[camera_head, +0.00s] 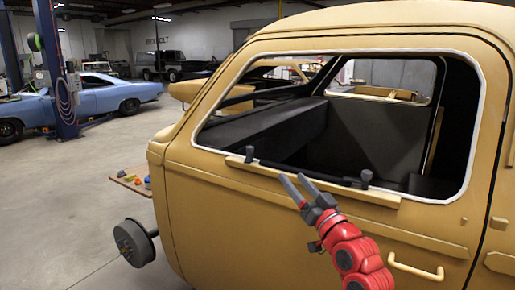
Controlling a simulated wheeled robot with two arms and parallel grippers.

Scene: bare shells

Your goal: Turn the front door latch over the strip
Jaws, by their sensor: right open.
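The tan door of the car shell (290,222) fills the right side of the view. A pale strip (330,188) runs along the door just below the window opening. A small dark latch (249,154) stands upright at the strip's left part, towards the front of the car. A second dark latch (366,178) stands towards the strip's right end. My right gripper (292,178) is open and empty, its two grey fingers pointing up and left. It appears in front of the strip, between the latches and to the right of the front one. My left gripper is not in view.
A pale door handle (416,270) sits low on the door. A bare wheel hub (134,243) sticks out at the left. A small board with coloured pieces (133,180) is beyond the shell. A blue car (95,97) and lift post stand further back.

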